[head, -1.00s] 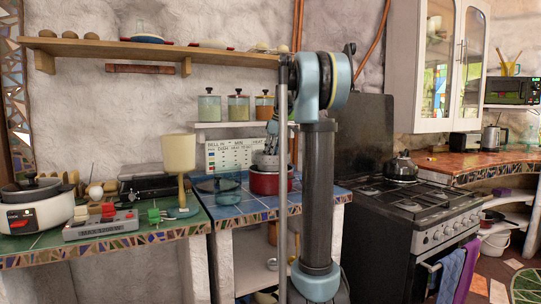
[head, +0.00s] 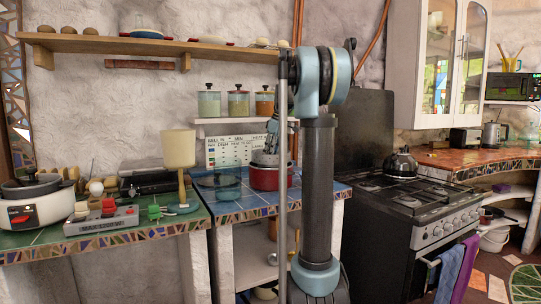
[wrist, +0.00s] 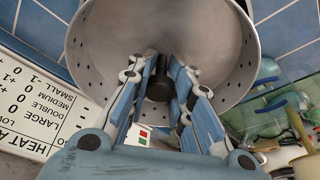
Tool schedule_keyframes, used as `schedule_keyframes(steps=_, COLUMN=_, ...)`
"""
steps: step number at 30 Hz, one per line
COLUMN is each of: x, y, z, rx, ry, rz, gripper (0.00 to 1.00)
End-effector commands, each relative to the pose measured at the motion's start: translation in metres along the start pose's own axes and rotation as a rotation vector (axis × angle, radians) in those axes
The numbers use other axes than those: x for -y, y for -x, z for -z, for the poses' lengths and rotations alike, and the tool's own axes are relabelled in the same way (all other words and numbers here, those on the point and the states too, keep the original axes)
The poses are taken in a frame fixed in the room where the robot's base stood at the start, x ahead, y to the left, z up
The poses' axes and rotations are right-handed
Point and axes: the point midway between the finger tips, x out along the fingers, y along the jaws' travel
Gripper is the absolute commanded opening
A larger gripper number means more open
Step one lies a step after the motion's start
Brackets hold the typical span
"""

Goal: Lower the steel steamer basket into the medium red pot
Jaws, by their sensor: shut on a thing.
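The steel steamer basket (wrist: 105,40) fills the upper wrist view, a grey round pan with small holes round its wall. My gripper (wrist: 165,85) is shut on the dark upright handle (wrist: 157,85) at its middle. In the head view the basket (head: 264,158) shows as a small grey patch under my gripper (head: 271,143), at the mouth of the medium red pot (head: 265,179). The pot stands on the blue tiled counter. My arm and a pole hide the pot's right side. How deep the basket sits in the pot cannot be told. The pot is not visible in the wrist view.
A printed sign (head: 228,150) leans on the wall behind the pot. Jars (head: 238,102) stand on the shelf above. The stove (head: 415,205) is to the right.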

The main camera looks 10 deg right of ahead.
Motion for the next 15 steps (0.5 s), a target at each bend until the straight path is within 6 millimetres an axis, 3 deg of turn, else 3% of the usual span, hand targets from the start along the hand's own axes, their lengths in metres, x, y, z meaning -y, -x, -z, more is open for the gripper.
schedule_keyframes(steps=15, x=0.0, y=-0.014, z=-0.004, rx=0.0, ry=0.0, rz=0.0, gripper=0.0)
